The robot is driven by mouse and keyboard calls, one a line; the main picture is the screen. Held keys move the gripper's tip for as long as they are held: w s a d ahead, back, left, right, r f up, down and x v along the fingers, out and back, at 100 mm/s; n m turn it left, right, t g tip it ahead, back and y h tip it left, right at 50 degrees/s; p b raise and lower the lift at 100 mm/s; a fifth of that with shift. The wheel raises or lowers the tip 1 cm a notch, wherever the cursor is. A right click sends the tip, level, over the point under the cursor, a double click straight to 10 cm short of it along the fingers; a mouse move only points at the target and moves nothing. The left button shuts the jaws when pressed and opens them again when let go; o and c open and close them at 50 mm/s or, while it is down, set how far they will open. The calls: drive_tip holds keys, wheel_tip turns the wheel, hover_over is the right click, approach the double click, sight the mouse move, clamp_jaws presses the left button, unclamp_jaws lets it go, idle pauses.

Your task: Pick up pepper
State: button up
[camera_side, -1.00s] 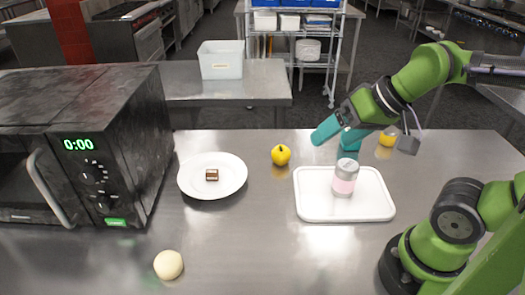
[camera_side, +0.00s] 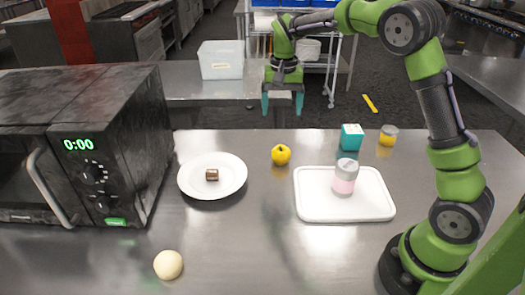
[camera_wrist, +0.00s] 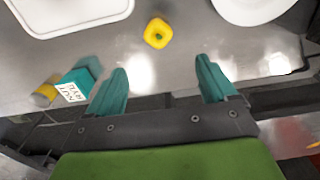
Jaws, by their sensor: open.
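A yellow pepper (camera_side: 281,155) sits on the steel table, between the white plate and the white tray. It also shows in the wrist view (camera_wrist: 157,33), at the top centre, with a green spot on top. My gripper (camera_side: 283,112) is open and empty, pointing down above the table's far edge, higher than the pepper and apart from it. In the wrist view, its two teal fingers (camera_wrist: 165,85) are spread wide, with the pepper ahead of them and nothing between them.
The white tray (camera_side: 310,208) holds a pink and grey can (camera_side: 345,177). A teal box (camera_side: 352,137) and a yellow can (camera_side: 388,135) stand behind it. The plate (camera_side: 230,170) holds a brown block (camera_side: 212,175). A microwave (camera_side: 100,180) is at left, a pale ball (camera_side: 168,265) in front.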

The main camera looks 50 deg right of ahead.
approach(281, 149)
drive_tip(key=f, duration=0.5)
drive_tip(key=shift+a+f, duration=0.2)
drive_tip(key=shift+f, duration=0.05)
drive_tip(key=shift+w+d+f, duration=0.1)
drive_tip(key=shift+d+f, duration=0.05)
drive_tip(key=shift+f, duration=1.3)
drive_tip(key=shift+d+f, duration=0.2)
drive_tip(key=shift+f, duration=1.25)
drive_tip(key=c, duration=1.1)
